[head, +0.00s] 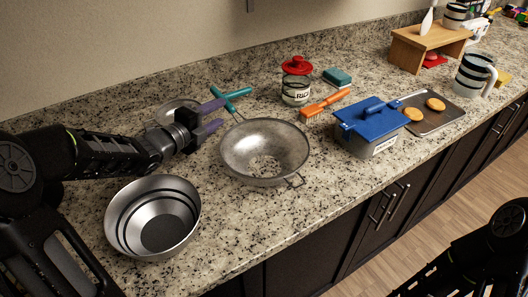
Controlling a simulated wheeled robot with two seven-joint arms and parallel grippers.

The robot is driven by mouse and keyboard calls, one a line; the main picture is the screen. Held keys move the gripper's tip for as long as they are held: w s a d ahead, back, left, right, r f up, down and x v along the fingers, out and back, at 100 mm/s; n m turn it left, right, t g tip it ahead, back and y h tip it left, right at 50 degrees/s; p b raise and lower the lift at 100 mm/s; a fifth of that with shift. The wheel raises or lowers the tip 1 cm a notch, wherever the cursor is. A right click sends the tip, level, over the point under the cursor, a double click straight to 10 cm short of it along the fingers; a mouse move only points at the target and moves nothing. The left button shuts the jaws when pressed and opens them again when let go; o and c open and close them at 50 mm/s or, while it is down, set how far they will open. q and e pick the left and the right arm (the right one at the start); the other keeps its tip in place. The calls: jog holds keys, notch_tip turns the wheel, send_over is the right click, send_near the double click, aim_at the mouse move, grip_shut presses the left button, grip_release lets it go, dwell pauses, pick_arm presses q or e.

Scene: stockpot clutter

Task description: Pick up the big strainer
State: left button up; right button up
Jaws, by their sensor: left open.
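The big strainer (236,153) appears to be the wide, shallow metal bowl in the middle of the counter, with an opening-like pale centre and a small wire loop at its front right rim. My left gripper (214,115) reaches in from the left, just behind and left of the strainer's rim. Its two purple fingers are spread apart with nothing visible between them, and it looks apart from the strainer. My right gripper is not visible; only black parts of my right arm show at the lower right.
A metal bowl with dark bands (121,216) stands at front left. A small metal dish (172,106) is partly hidden behind my left gripper. A teal-handled tool (233,94), orange brush (325,104), red-lidded jar (296,91) and blue-lidded box (368,146) stand nearby. The counter's front edge is close.

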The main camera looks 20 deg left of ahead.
aim_at(227, 109)
pick_arm(q)
jog(key=shift+w+d, duration=0.1)
jog(key=shift+w, duration=0.1)
jog(key=shift+p+x, duration=0.65)
jog(key=shift+x, duration=2)
grip_shut()
